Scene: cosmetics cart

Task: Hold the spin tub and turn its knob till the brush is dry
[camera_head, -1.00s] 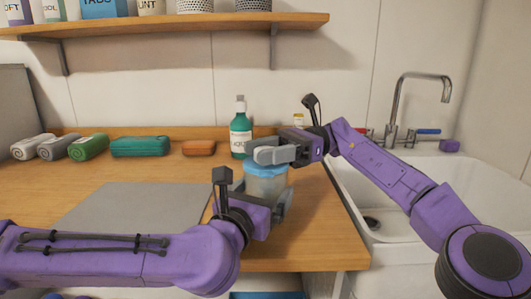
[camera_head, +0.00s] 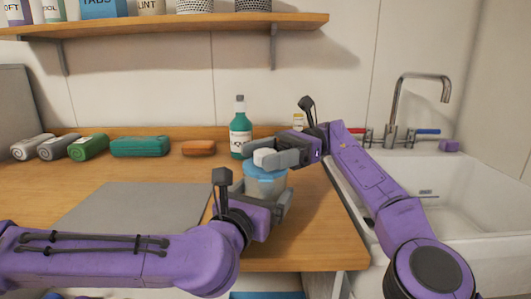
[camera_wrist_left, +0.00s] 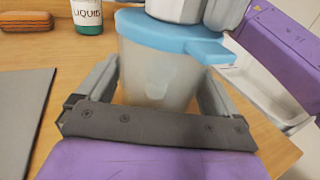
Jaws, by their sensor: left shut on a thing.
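The spin tub (camera_head: 266,187) is a clear cup with a light blue lid and a white knob (camera_head: 264,158) on top. It stands upright at the right part of the counter. My left gripper (camera_head: 268,208) is shut around the tub's sides; the left wrist view shows a finger on each side of the cup (camera_wrist_left: 155,80). My right gripper (camera_head: 272,150) is at the knob above the lid, its grey fingers beside it; whether they press on it is not clear. A pale shape shows faintly inside the cup, too blurred to name as the brush.
A green liquid bottle (camera_head: 240,135) stands just behind the tub. A grey mat (camera_head: 140,207) lies left of it. A sink (camera_head: 460,190) with a tap is at right.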

